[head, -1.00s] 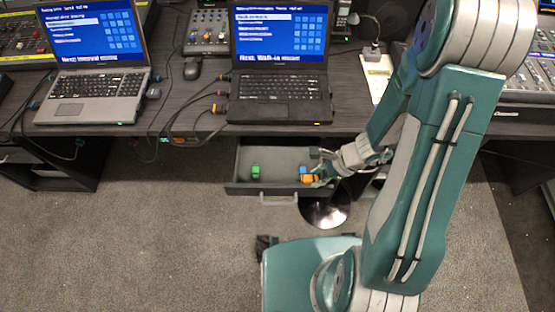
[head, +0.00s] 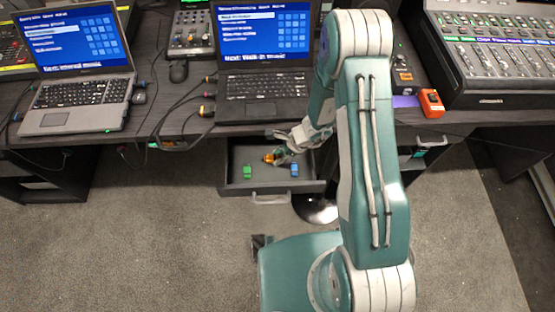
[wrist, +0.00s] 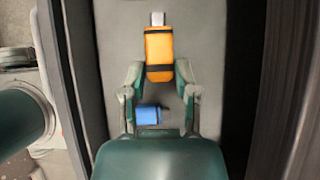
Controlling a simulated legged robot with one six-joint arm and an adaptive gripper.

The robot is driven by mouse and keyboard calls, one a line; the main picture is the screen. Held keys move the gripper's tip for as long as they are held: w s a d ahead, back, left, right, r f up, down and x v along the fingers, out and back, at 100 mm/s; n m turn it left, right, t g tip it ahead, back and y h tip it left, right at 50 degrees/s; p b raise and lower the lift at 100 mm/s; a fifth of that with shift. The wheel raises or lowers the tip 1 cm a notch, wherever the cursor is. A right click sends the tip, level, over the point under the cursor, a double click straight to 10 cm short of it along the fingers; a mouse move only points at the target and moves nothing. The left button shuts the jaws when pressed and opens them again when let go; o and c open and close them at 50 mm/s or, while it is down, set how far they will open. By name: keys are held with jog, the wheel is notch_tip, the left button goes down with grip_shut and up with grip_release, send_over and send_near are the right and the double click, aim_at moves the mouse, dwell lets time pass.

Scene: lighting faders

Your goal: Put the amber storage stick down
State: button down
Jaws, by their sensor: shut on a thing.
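The amber storage stick (wrist: 160,50) has dark bands and a pale metal plug at its far end. My gripper (wrist: 160,72) is shut on it, a finger on either side. In the head view the stick (head: 268,157) shows at the gripper (head: 279,156), inside the open drawer (head: 235,187). I cannot tell whether the stick touches the drawer floor. A blue stick (head: 294,170) lies on the drawer floor to the right; it also shows between my fingers' bases in the wrist view (wrist: 147,115). A green stick (head: 247,172) lies at the drawer's left.
The desk edge (head: 200,131) overhangs the back of the drawer. Two laptops (head: 85,93) (head: 265,85) and cables stand above. An orange device (head: 431,103) sits by the mixing desk at right. Bare drawer floor shows between the green and blue sticks.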

jog(key=shift+w+f, duration=0.1)
jog(key=shift+f, duration=1.55)
jog(key=shift+f, duration=0.2)
jog(key=shift+c, duration=2)
grip_release()
